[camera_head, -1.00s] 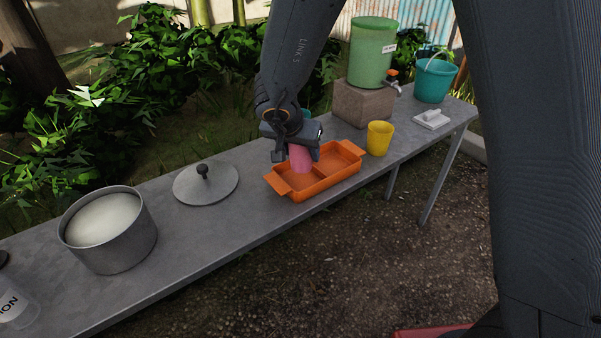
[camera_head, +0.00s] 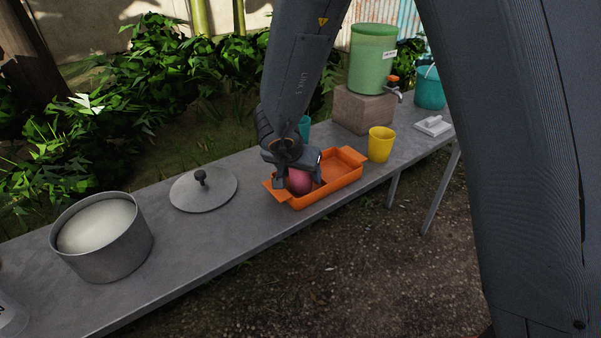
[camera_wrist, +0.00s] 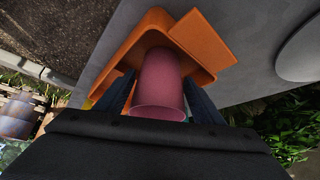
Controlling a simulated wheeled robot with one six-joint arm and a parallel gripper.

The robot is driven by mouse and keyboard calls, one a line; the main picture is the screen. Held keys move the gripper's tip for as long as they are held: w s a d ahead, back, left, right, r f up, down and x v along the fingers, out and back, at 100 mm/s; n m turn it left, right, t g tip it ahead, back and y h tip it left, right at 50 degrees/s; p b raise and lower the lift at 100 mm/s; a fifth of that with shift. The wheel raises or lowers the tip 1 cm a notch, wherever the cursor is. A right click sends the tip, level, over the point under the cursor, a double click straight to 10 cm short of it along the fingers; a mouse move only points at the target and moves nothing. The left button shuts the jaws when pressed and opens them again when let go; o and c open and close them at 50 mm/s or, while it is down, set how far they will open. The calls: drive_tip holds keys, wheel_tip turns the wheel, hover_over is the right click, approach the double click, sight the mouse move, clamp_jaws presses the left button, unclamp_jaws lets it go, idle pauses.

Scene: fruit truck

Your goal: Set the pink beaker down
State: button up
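The pink beaker (camera_head: 299,183) is between the fingers of my gripper (camera_head: 296,178), over the left part of the orange tray (camera_head: 325,199). The beaker is tilted, with its rounded end toward the head camera. In the wrist view the beaker (camera_wrist: 159,82) sits between both fingers of my gripper (camera_wrist: 160,98), which close on its sides. Its far end overlaps the orange tray (camera_wrist: 205,38). I cannot tell whether the beaker touches the tray floor. My gripper hides part of the tray.
A yellow cup (camera_head: 380,145) stands right of the tray, and a teal cup (camera_head: 304,127) is partly hidden behind my arm. A grey lid (camera_head: 204,190) and a pot (camera_head: 103,238) stand to the left. A green dispenser (camera_head: 372,60) sits on a block (camera_head: 363,109) behind.

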drive_tip(key=shift+r, duration=0.1)
drive_tip(key=shift+r, duration=0.25)
drive_tip(key=p+v, duration=0.3)
drive_tip(key=v, duration=0.8)
drive_tip(key=shift+s+r, duration=0.2)
drive_tip(key=shift+r, duration=0.1)
drive_tip(key=w+d+r+n+t+y, duration=0.1)
drive_tip(key=w+d+r+n+y, duration=0.1)
drive_tip(key=w+d+y, duration=0.1)
drive_tip(key=s+d+f+n+g, duration=0.1)
drive_tip(key=s+d+f+g, duration=0.1)
drive_tip(key=s+d, duration=0.6)
drive_tip(key=s+d+f+n+g, duration=0.1)
drive_tip(key=s+d+g, duration=0.3)
drive_tip(key=s+d, duration=0.4)
drive_tip(key=s+f, duration=0.1)
drive_tip(key=s, duration=0.2)
drive_tip(key=shift+s+d+f+h, duration=0.2)
drive_tip(key=shift+s+f+h, duration=0.15)
drive_tip(key=shift+f+h, duration=0.05)
